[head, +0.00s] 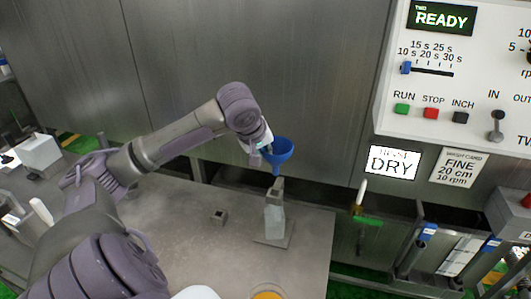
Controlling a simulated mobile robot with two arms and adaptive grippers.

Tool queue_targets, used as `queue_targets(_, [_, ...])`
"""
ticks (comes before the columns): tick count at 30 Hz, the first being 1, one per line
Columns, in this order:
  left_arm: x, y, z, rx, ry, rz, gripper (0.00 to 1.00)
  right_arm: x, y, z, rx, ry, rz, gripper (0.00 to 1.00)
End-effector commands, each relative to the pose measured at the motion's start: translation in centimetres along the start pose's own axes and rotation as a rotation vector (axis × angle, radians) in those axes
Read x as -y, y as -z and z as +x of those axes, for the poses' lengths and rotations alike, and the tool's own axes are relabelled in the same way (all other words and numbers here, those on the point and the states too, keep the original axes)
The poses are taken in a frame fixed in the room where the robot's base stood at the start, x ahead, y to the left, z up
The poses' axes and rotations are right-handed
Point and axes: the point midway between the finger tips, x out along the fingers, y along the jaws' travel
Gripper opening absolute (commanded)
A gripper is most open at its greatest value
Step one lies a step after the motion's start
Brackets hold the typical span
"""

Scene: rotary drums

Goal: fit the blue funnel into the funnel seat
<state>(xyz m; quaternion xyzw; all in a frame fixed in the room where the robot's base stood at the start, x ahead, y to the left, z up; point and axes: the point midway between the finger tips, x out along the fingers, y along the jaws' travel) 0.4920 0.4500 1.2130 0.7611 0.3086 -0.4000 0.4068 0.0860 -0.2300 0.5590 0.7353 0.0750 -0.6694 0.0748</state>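The blue funnel (279,152) is upright, wide mouth up, above the bench. My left gripper (266,147) is at the funnel's left side and appears shut on it; the fingertips are partly hidden. A grey upright block with a narrower top (274,218), which I take for the funnel seat, stands on a flat plate below. The funnel's spout is just above or at the block's top; I cannot tell if they touch. My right gripper is not in view.
A small dark block (219,216) sits on the grey bench (190,240) left of the seat. A container with orange contents (267,292) is at the bottom edge. A metal wall (250,50) rises behind. A control panel (455,80) is at the upper right.

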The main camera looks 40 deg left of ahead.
Motion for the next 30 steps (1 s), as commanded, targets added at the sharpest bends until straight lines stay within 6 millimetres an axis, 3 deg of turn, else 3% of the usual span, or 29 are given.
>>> queue_targets(4, [-0.1,0.1,-0.3,0.004,0.005,-0.002,0.0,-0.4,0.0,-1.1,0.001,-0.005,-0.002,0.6])
queue_targets(18, [1.8,-1.7,4.1,0.003,0.006,-0.002,0.0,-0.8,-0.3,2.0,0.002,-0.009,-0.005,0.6])
queue_targets(30, [2.2,-2.0,5.0,0.001,0.005,-0.001,0.0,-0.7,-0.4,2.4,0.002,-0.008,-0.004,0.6])
